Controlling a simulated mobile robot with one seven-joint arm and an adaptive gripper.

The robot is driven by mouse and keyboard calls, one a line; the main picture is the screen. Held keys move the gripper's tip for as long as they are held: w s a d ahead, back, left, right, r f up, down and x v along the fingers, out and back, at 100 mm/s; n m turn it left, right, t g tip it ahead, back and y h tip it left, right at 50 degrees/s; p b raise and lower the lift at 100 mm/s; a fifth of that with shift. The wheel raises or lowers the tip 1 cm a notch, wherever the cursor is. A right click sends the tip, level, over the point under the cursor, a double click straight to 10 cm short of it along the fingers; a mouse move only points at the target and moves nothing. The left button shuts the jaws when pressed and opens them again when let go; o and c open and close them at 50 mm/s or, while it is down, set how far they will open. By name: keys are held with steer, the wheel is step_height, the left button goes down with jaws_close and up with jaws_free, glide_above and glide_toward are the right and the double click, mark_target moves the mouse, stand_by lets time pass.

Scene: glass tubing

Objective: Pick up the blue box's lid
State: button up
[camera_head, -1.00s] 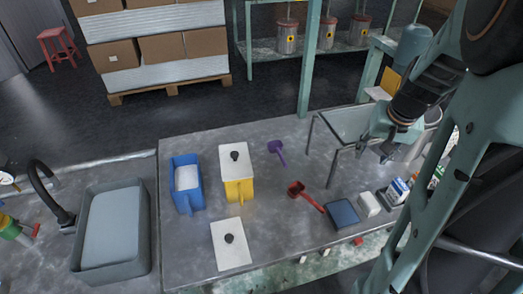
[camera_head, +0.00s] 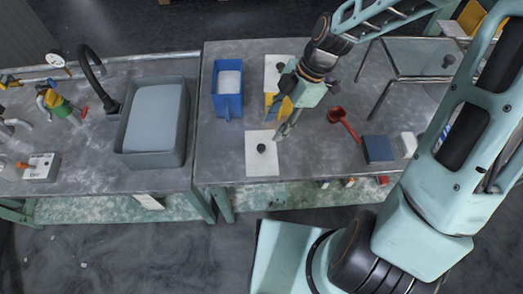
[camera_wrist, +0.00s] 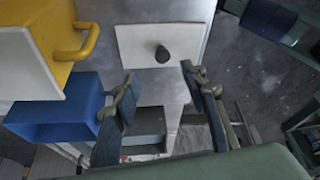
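A flat white lid (camera_head: 258,165) with a black knob (camera_head: 261,148) lies on the grey table near its front edge. The blue box (camera_head: 228,103) stands open behind it, to the left, with white contents. My gripper (camera_head: 283,135) is beside the lid's upper right corner, above the table. In the wrist view the lid (camera_wrist: 135,45) lies beyond my open gripper (camera_wrist: 158,78), and its knob (camera_wrist: 162,54) shows between the fingertips. Nothing is between the fingers. The blue box (camera_wrist: 45,122) shows at the lower left there.
A yellow box (camera_wrist: 35,50) with a white lid (camera_head: 273,72) stands close behind my gripper, partly hidden by my arm. A red scoop (camera_head: 340,120) and a dark blue block (camera_head: 378,149) lie to the right. A grey sink basin (camera_head: 153,120) is on the left.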

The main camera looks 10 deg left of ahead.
mark_target(262, 147)
steer(key=b+x, duration=0.2)
steer(key=x, duration=0.8)
steer(key=shift+s+d, duration=0.1)
steer(key=shift+d, duration=0.05)
jaws_close()
